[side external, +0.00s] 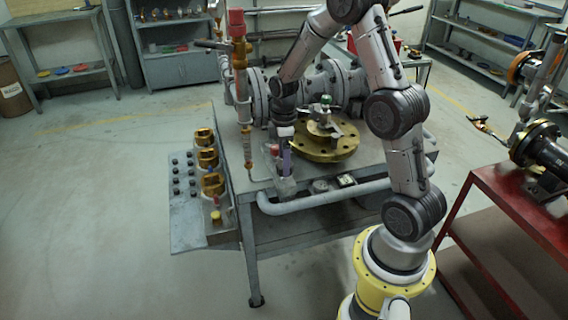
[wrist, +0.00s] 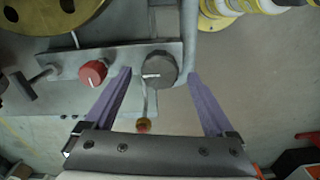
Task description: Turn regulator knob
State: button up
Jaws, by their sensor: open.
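In the wrist view, a grey round knob (wrist: 158,69) with a white pointer line and a red round knob (wrist: 93,72) with a white line sit on a grey metal panel (wrist: 125,55). The frames do not tell which one is the regulator knob. My gripper (wrist: 160,74) is open, with its purple fingers on either side of the grey knob in the picture. I see no contact, and the depth gap is unclear. The left fingertip lies between the two knobs. In the side view my gripper (side external: 286,162) points down at the bench's front edge, partly hiding the panel.
A brass flange (side external: 325,150) lies on the grey bench beside the panel. A vertical pipe with a red top (side external: 236,22) stands left of my arm. A grey pipe rail (side external: 320,198) runs along the front edge. A small brass-coloured end (wrist: 143,125) shows between my fingers.

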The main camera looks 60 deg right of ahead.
jog(key=shift+f, duration=0.95)
jog(key=c, duration=1.4)
jog(key=shift+o, duration=0.2)
